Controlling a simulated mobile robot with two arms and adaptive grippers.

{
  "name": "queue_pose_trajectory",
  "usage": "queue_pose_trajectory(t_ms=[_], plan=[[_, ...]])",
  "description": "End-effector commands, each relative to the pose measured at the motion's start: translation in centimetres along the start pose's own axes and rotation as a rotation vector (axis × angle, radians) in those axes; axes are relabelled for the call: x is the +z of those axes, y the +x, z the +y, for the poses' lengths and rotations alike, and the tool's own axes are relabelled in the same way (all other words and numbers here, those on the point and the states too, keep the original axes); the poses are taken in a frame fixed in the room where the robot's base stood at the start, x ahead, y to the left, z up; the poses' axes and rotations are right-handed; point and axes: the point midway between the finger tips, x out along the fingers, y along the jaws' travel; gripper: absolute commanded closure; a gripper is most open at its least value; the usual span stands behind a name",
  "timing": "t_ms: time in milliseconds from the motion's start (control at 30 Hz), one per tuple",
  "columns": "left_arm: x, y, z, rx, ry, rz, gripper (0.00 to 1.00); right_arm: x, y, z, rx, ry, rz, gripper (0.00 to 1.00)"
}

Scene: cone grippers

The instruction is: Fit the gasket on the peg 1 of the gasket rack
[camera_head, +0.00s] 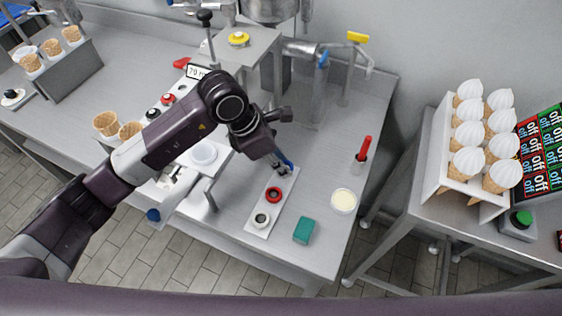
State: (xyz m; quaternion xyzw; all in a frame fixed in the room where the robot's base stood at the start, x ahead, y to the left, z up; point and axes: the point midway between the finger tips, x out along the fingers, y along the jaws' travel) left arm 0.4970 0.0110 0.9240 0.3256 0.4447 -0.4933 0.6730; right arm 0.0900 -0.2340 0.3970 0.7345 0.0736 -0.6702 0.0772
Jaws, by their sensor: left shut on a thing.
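The gasket rack (252,227) is a narrow white strip lying on the steel table. A red ring (273,194) sits at its middle and a dark-and-white ring (261,219) sits at its near end. My left gripper (284,170) is over the far end of the rack and is shut on a blue gasket (287,162). The fingers and wrist hide much of the gasket and of the peg there. I cannot tell whether the gasket is around a peg or above it. My right gripper is not in view.
A teal block (303,230), a cream-filled tub (343,201) and a red-handled tool in a cup (362,154) stand right of the rack. A steel machine (251,50) stands behind. A rack of topped cones (452,185) is on the right-hand table.

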Motion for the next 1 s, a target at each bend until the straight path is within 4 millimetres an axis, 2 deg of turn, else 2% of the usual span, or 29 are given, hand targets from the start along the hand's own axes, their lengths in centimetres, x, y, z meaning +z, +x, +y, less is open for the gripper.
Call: queue_pose_trajectory(t_ms=[1000], plan=[[-0.01, 0.08, -0.06, -0.001, 0.001, 0.000, 0.84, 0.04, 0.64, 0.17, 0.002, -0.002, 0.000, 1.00]])
